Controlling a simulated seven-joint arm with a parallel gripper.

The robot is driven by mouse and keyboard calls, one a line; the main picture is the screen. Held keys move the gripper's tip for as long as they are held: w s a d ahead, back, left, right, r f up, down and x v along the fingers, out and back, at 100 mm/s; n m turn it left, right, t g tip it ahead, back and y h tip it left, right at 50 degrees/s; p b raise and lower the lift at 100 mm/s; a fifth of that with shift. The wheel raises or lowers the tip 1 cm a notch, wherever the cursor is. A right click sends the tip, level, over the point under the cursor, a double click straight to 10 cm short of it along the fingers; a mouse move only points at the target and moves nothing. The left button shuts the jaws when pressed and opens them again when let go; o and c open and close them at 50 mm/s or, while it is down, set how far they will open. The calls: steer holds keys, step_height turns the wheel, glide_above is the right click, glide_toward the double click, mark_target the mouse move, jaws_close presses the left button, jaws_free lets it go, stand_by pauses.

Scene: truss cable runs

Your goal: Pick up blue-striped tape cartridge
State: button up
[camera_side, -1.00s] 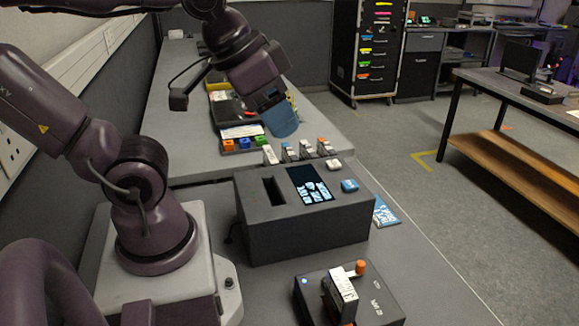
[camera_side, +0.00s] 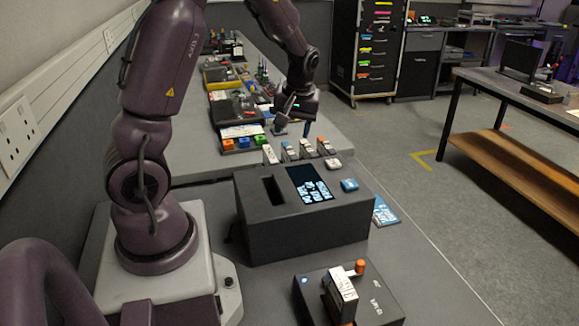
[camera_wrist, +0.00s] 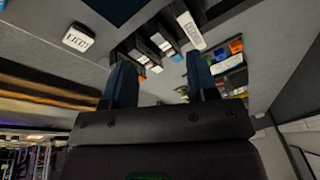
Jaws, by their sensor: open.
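A row of tape cartridges stands behind the grey box in the side view. Two of them, a left one (camera_side: 289,151) and a right one (camera_side: 306,149), show blue at their tops. I cannot tell from here which has the blue stripe. The row also shows in the wrist view, with blue ends on two cartridges (camera_wrist: 166,45) between the white one and the orange-ended one. My gripper (camera_side: 292,128) is open and empty, above and behind the row. In the wrist view its two dark blue fingers (camera_wrist: 158,65) are spread apart, with the cartridges beyond them.
A plain white cartridge (camera_side: 270,155) and an orange-topped one (camera_side: 325,147) flank the row. The grey box (camera_side: 300,233) with a screen stands in front. A white labelled button (camera_wrist: 78,38) shows in the wrist view.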

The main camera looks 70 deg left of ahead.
mark_target(290, 148)
steer(key=w+a+n+y, duration=0.2)
steer(key=a+n, duration=0.3)
steer(key=a, duration=0.1)
steer(key=x, duration=0.7)
steer(key=shift+w+f, duration=0.25)
steer(key=shift+f, duration=0.05)
steer(key=shift+d+f+x, duration=0.1)
steer(key=shift+d+x, duration=0.05)
steer(key=shift+x, duration=0.75)
steer(key=shift+d+f+x, duration=0.1)
steer(key=shift+d+x, duration=0.05)
steer(key=shift+x, duration=0.7)
steer(key=shift+d+x, duration=0.15)
steer(key=shift+x, duration=0.75)
steer(key=shift+w, duration=0.1)
jaws_close()
